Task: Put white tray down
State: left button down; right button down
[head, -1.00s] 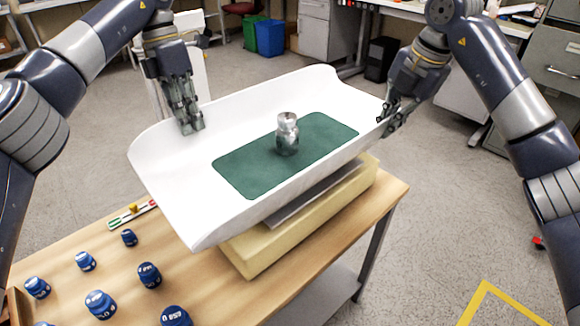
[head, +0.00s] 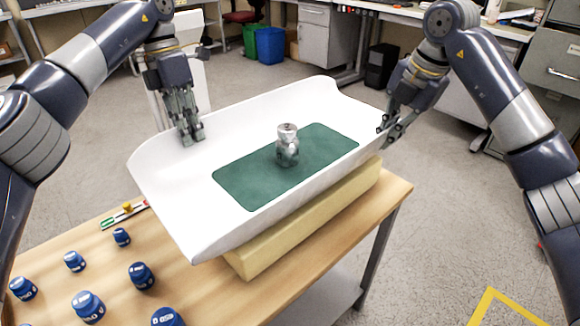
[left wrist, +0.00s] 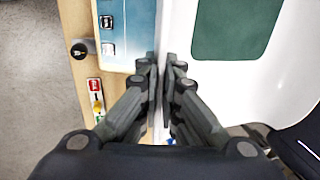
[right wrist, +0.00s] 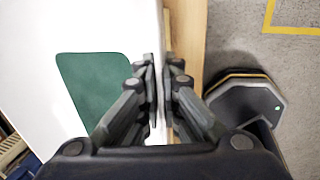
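The white tray (head: 170,165) is a wide, shallow pan with a green mat (head: 240,187) inside. A silver metal weight (head: 287,145) stands upright on the mat. The tray is above a cream-yellow block (head: 310,220) on the wooden table. I cannot tell whether they touch. My left gripper (head: 191,137) is closed on the tray's far left rim, and the rim shows between its fingers in the left wrist view (left wrist: 160,90). My right gripper (head: 388,130) is closed on the rim at the right end, also seen in the right wrist view (right wrist: 160,90).
Several blue weights (head: 142,275) stand on the wooden table (head: 385,195) at the front left. A red and green strip with a yellow knob (head: 126,210) lies near the tray's left corner. A blue bin (head: 269,38) and a green bin stand on the floor far behind.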

pick_arm(q)
jog(key=shift+f, duration=0.25)
pick_arm(e)
jog(key=shift+f, duration=0.2)
pick_arm(q)
jog(key=c, duration=1.8)
grip_release()
jog(key=shift+r, duration=0.1)
jog(key=shift+c, duration=0.2)
pick_arm(e)
jog(key=c, duration=1.8)
grip_release()
jog(key=shift+c, duration=0.2)
pick_arm(q)
jog(key=shift+o, duration=0.2)
jog(key=shift+s+r, duration=0.1)
jog(key=shift+s, duration=0.05)
pick_arm(e)
jog(key=shift+o, duration=0.2)
jog(key=shift+s+r, duration=0.15)
